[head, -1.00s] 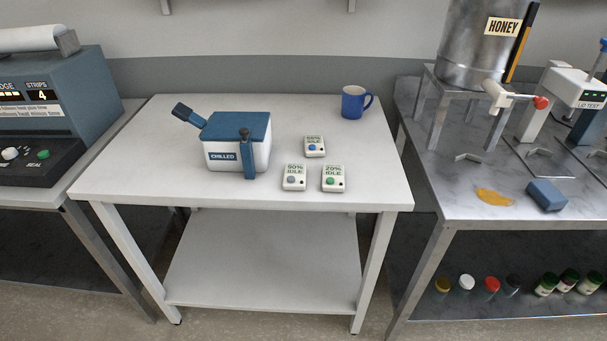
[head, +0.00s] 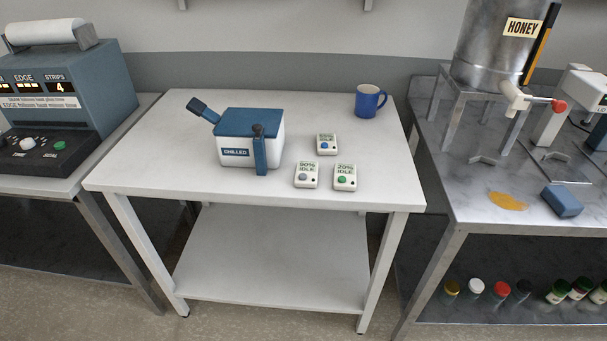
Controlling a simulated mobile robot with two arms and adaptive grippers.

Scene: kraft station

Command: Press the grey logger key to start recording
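Three small white loggers stand on the white table (head: 150,172). The logger with the grey key (head: 306,175) is the front left one, and its label reads "90% IDLE". Its round grey key (head: 303,178) faces up. The logger with the green key (head: 345,177) is to its right and reads "20% IDLE". The logger with the blue key (head: 326,144) stands behind them; its label is too small to read surely. Neither of my grippers is in the head view.
A white chilled box with a blue lid (head: 248,123) stands left of the loggers. A blue mug (head: 367,102) is at the back right. The table front is clear. A steel bench (head: 470,205) with a honey tank (head: 487,50) is right; a blue-grey machine (head: 105,90) is left.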

